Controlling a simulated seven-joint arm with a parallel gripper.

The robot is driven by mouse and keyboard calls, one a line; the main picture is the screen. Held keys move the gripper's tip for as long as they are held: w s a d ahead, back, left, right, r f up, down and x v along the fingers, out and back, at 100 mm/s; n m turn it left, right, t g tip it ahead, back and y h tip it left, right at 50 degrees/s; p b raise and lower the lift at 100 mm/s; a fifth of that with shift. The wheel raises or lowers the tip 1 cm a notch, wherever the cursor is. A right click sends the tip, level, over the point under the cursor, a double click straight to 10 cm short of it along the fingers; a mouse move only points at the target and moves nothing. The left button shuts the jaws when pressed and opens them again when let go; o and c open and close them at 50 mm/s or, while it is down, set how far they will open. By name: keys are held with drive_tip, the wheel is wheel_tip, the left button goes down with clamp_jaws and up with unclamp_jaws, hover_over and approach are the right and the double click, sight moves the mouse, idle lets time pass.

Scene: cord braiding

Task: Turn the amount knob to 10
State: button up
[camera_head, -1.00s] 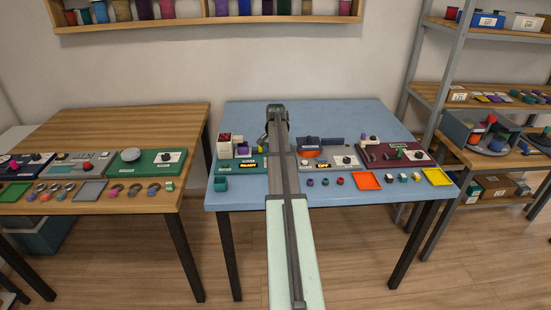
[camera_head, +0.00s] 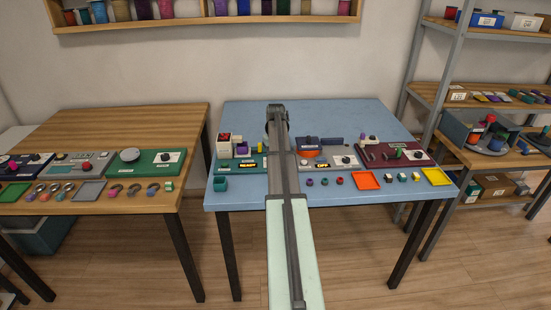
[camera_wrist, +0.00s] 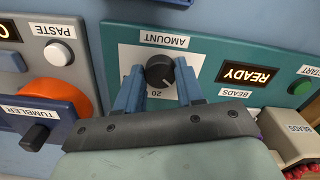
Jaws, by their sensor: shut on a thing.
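The amount knob (camera_wrist: 157,66) is a dark round knob on a white plate of a teal panel (camera_wrist: 221,40). It shows upside down in the wrist view, with the AMOUNT label (camera_wrist: 164,40) and a 20 mark (camera_wrist: 155,94). Its light pointer line faces the lower right of that picture, beside the 20 mark. My gripper (camera_wrist: 160,72) has its two blue fingers on either side of the knob and is shut on it. In the head view my arm hides the knob and the fingers; the teal panel's left part (camera_head: 225,164) shows.
The panel has a READY display (camera_wrist: 246,74), a green START button (camera_wrist: 300,87) and a beads box (camera_wrist: 292,135). A grey panel with a white PASTE button (camera_wrist: 58,54), an orange round part (camera_wrist: 55,95) and a blue tumbler unit with a dark knob (camera_wrist: 35,137) lie close to my fingers.

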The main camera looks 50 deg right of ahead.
drive_tip(key=shift+n, duration=0.7)
drive_tip(key=o, duration=1)
drive_tip(key=shift+o, duration=0.2)
wheel_tip(320, 180, up, 14)
idle(0.4)
